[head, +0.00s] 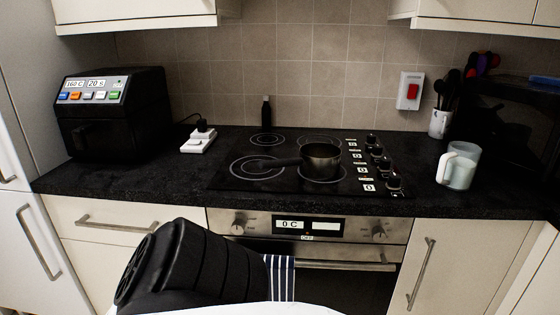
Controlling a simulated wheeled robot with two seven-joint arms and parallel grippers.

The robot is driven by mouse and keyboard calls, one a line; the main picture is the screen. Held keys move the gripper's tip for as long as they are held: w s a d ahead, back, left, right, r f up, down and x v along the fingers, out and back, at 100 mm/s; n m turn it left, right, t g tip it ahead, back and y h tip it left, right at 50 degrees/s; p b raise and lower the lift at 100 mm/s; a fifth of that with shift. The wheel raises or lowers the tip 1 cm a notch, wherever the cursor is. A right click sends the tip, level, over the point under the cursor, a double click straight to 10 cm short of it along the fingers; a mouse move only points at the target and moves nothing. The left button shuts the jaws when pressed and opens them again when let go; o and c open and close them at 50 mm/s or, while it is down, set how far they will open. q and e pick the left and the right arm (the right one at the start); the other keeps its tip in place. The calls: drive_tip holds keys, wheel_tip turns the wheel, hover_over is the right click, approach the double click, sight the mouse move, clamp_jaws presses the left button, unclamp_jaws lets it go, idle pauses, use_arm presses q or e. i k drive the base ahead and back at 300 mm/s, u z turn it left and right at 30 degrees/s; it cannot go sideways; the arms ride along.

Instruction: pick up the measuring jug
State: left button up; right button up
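The measuring jug (460,166) is a whitish, see-through jug standing upright on the black worktop at the right of the head view. Its handle is on its left side, facing the hob. Nothing touches it. A black ribbed part at the bottom left of the picture looks like a link of my own arm. Neither of my grippers shows in this view, so I cannot see their fingers.
A saucepan (321,158) sits on the hob (262,180), its handle pointing left. A utensil pot (439,124) stands behind the jug. A black air fryer (113,115) stands at the left. The worktop (440,204) before the jug is clear.

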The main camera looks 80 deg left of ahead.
sight(457, 168)
drive_tip(key=u, duration=2.25)
